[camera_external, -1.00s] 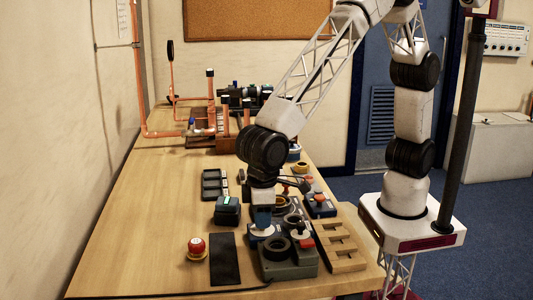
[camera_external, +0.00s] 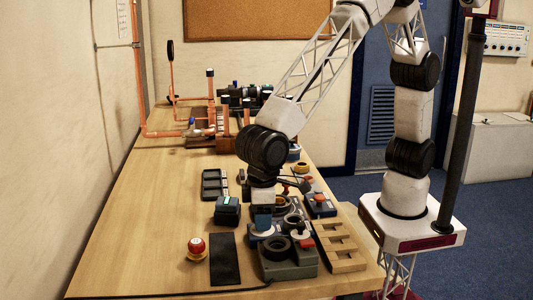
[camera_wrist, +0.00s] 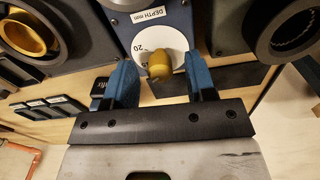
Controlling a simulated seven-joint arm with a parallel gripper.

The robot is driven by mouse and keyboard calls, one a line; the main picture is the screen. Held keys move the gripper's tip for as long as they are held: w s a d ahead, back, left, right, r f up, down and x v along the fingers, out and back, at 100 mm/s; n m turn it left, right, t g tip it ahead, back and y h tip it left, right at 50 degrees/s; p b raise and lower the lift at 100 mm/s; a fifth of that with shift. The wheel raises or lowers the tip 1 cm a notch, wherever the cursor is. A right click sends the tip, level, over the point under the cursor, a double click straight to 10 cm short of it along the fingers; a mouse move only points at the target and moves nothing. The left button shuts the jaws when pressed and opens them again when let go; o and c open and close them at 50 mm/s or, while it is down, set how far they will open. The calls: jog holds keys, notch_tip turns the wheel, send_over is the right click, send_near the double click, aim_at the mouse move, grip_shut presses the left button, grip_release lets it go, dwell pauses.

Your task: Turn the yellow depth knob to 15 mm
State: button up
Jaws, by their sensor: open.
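The yellow depth knob (camera_wrist: 160,65) shows in the wrist view on a white dial (camera_wrist: 149,40) of a blue-grey unit labelled "DEPTH mm". The number 20 is readable on the dial left of the knob; the other marks are hidden or unreadable. My gripper (camera_wrist: 158,72) is open, with one blue finger on each side of the knob and a visible gap to both. In the external view my gripper (camera_external: 263,221) points down over the devices at the near part of the bench, and the knob cannot be made out there.
A grey device with a black ring (camera_external: 277,249) stands just in front of my gripper. A wooden slotted rack (camera_external: 340,247) is to the right. A red button (camera_external: 197,247) and a black mat (camera_external: 224,260) are to the left. The bench's left side is mostly clear.

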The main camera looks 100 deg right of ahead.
jog(key=shift+r, duration=3.85)
jog(key=shift+s+d+r, duration=0.1)
jog(key=shift+d+r, duration=0.15)
jog(key=shift+d, duration=0.25)
jog(key=s+d+r, duration=0.3)
jog(key=s+d, duration=0.1)
jog(key=d, duration=0.4)
jog(key=s+d+r+t, duration=0.1)
jog(key=s+d+r, duration=0.3)
jog(key=d, duration=0.5)
jog(key=s+d+r, duration=0.3)
jog(key=s+d, duration=0.1)
jog(key=d, duration=0.4)
jog(key=s+d, duration=0.7)
jog(key=s, duration=0.3)
jog(key=s+d+f+t, duration=0.1)
jog(key=s+d, duration=0.7)
jog(key=s, duration=0.3)
jog(key=shift+s+d+f+n+t, duration=0.15)
jog(key=shift+d+f+n+t, duration=0.1)
jog(key=shift+d+n+t, duration=0.05)
